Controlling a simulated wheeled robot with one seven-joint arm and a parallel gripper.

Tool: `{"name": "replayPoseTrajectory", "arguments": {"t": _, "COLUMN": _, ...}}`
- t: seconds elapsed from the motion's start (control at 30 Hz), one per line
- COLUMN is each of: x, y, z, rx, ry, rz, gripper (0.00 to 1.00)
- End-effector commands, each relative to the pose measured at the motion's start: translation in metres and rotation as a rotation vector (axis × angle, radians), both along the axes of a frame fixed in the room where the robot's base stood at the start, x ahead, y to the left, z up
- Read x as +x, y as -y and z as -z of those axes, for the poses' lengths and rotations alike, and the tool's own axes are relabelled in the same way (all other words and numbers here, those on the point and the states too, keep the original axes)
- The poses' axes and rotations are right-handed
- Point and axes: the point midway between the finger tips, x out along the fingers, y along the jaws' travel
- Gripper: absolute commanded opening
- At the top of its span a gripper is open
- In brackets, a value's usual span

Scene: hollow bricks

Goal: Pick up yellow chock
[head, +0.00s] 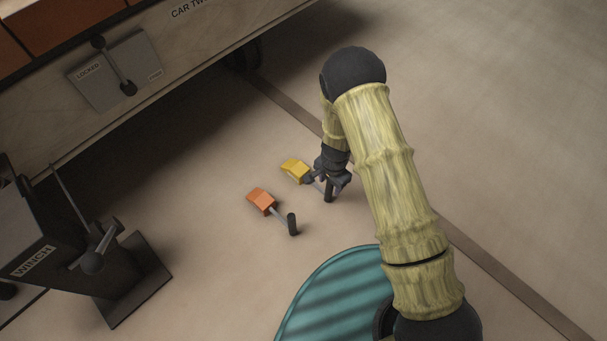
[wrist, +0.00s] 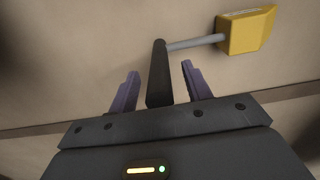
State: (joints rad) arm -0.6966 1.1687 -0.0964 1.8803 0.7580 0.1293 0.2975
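The yellow chock (head: 295,169) lies on the floor, with a grey rod running from it to a dark upright handle (head: 329,191). In the wrist view the yellow block (wrist: 246,31) is at the upper right, and the dark handle (wrist: 159,75) stands between my fingers. My gripper (wrist: 156,84) is open around the handle, with a visible gap on each side. In the head view my gripper (head: 330,180) is low beside the chock, partly hidden by my arm.
An orange chock (head: 262,201) with a similar rod and dark handle lies close by, to the lower left. A winch stand (head: 90,250) is at the left. A wooden car side (head: 150,65) with a lever panel marked LOCKED is at the upper left. Floor at the right is clear.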

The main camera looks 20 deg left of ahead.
Motion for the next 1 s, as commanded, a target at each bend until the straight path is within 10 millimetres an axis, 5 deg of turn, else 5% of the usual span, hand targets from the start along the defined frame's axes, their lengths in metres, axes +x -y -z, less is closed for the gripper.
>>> {"name": "replayPoseTrajectory", "arguments": {"t": 0.03, "x": 0.0000, "y": 0.0000, "z": 0.0000, "rx": 0.000, "ry": 0.000, "rz": 0.000, "gripper": 0.41}}
{"name": "replayPoseTrajectory", "arguments": {"t": 0.27, "x": 0.0000, "y": 0.0000, "z": 0.0000, "rx": 0.000, "ry": 0.000, "rz": 0.000, "gripper": 0.00}}
{"name": "replayPoseTrajectory", "arguments": {"t": 1.0, "x": 0.0002, "y": -0.0005, "z": 0.0000, "rx": 0.001, "ry": 0.000, "rz": 0.000, "gripper": 0.00}}
